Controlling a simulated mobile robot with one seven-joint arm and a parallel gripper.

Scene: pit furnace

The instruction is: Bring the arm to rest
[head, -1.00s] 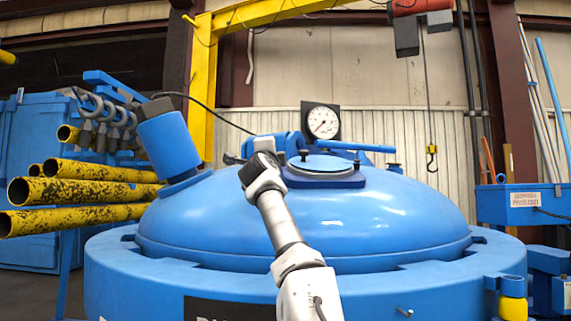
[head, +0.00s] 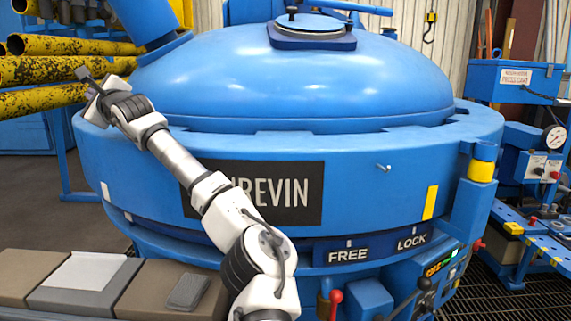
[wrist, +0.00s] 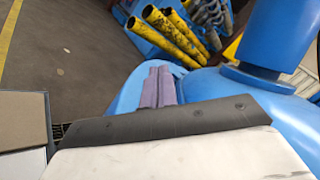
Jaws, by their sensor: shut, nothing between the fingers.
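My arm reaches up and left across the front of the blue furnace (head: 300,75) in the head view. My gripper (head: 84,75) is at the arm's far end, by the left edge of the furnace ring, in front of the yellow pipes. In the wrist view the two fingers of my gripper (wrist: 159,72) lie side by side, shut, with nothing between them. Behind them is blue metal of the furnace. I cannot tell the exact gap between gripper and ring.
Yellow pipes (head: 60,70) stick out at the left. A bench (head: 22,278) with a dark pad and a white sheet is at the lower left. A control panel (head: 437,268) with levers is at the lower right. Open floor (head: 45,200) lies left of the furnace.

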